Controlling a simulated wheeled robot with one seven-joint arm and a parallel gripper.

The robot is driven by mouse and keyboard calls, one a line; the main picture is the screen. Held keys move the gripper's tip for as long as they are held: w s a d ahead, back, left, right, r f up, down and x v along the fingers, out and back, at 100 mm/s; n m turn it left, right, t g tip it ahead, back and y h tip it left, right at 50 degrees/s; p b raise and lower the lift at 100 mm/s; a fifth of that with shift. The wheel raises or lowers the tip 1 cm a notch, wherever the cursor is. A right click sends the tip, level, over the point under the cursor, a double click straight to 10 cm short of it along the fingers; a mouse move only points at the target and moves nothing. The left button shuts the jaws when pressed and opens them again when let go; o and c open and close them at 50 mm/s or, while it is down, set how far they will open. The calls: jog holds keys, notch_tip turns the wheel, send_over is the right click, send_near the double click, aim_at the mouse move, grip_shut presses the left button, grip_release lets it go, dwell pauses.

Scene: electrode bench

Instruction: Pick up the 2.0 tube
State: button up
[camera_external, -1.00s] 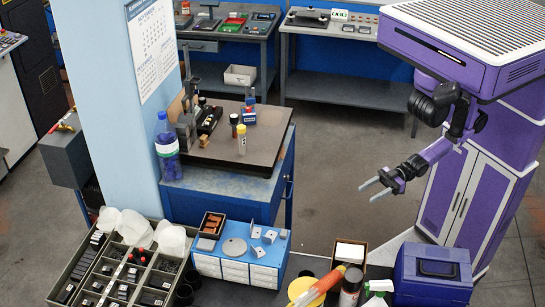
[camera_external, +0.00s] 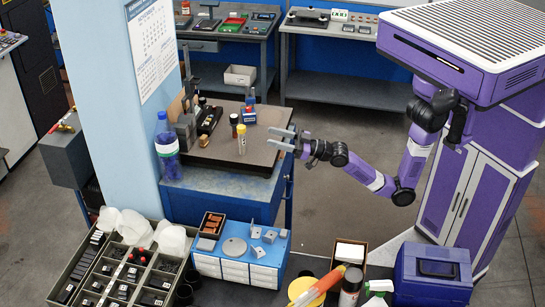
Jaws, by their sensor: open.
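A slim tube with a pale body and a yellow cap (camera_external: 241,138) stands upright near the front edge of the bench top (camera_external: 215,156); its label is too small to read, so I cannot tell if it is the 2.0 tube. My gripper (camera_external: 279,137) is open and empty, at the right edge of the bench top. Its fingers point left toward the yellow-capped tube, with a gap between them. A dark bottle (camera_external: 233,124) stands just behind the tube.
A blue-and-red box (camera_external: 249,114) stands behind the tube, and a black device (camera_external: 209,119) sits to its left. A blue bottle (camera_external: 166,145) stands at the bench's left. A blue-topped drawer unit (camera_external: 240,262) with small parts lies in front.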

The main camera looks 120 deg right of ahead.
aim_at(242, 134)
jog(key=shift+w+d+f+m+g+h+p, duration=0.15)
jog(key=shift+w+d+f+m+g+p, duration=0.55)
jog(key=shift+d, duration=1.6)
jog(key=shift+w+d+f+m+g+h+p, duration=0.1)
jog(key=shift+w+d+f+m+g, duration=0.5)
jog(key=shift+w+d, duration=1.3)
jog(key=shift+w+d+f+m+g+h+p, duration=0.25)
jog(key=shift+w+d+f+g, duration=0.75)
jog(key=shift+d, duration=1.65)
jog(key=shift+s+r, duration=0.3)
grip_shut()
